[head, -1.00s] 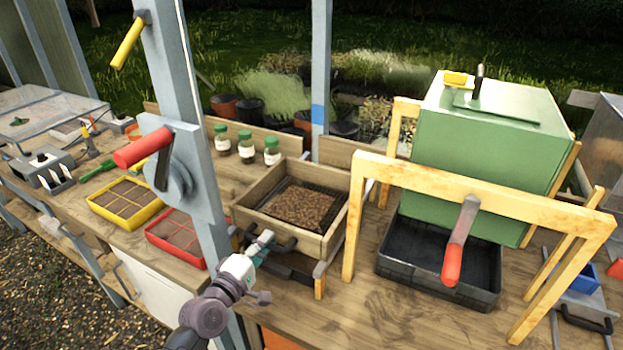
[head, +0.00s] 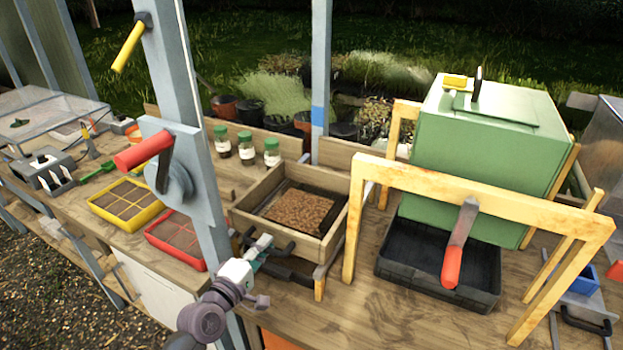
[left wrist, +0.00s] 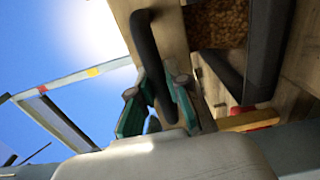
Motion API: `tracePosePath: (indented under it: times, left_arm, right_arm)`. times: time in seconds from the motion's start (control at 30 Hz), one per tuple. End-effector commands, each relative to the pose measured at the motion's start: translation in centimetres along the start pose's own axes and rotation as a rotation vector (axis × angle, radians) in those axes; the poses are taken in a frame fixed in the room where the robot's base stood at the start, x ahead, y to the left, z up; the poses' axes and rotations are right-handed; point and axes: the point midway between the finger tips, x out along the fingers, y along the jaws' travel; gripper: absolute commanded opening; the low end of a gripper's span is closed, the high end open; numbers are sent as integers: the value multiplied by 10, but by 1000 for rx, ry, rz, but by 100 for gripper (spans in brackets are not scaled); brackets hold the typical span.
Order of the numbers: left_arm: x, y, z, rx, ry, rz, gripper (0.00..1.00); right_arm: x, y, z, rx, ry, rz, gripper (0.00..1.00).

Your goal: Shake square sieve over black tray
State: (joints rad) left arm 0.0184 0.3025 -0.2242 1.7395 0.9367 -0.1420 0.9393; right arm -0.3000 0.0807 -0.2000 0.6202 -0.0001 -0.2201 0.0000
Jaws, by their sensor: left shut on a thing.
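The square sieve (head: 333,232) is a wooden frame with a patch of brown material (head: 298,208) on its dark mesh. Its near side has a black handle (left wrist: 146,45). My left gripper (head: 261,248) is at the sieve's near side, its teal fingers (left wrist: 160,100) shut around that handle in the left wrist view. A dark tray-like thing (head: 288,273) shows partly below the sieve; the sieve hides most of it. A larger black tray (head: 395,275) stands to the right under a green box. My right gripper is not in view.
A wooden stand (head: 480,194) and the green box (head: 480,150) are close on the right. A grey post (head: 205,235) with a red-handled crank (head: 143,153) stands left. Yellow (head: 127,204) and red (head: 176,239) seed trays and green-lidded jars (head: 246,146) are nearby.

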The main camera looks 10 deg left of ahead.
Motion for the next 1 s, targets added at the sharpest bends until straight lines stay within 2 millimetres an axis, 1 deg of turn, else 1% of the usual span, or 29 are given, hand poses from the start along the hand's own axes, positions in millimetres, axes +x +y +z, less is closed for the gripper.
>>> tracePosePath:
  times: [0.07,0.17,0.27,0.5,0.63,0.73,0.93,0.97,1.0]
  left_arm:
    - [-5,0,0,1,1,0,0]
    - [-3,0,-1,0,1,2,0]
    - [10,1,-1,-1,2,4,0]
    - [49,0,0,-1,1,4,0]
    - [63,0,-1,0,1,3,0]
    - [67,0,0,-1,1,1,0]
    - [67,1,0,0,1,1,0]
    - [67,1,0,0,1,1,20]
    - [67,1,0,0,1,1,27]
  right_arm:
    - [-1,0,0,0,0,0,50]
    - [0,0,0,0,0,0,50]
    - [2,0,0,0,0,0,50]
    - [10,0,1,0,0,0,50]
    - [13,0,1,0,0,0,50]
    - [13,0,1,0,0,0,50]
    - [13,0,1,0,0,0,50]
    - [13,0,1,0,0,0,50]
    - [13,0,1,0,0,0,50]
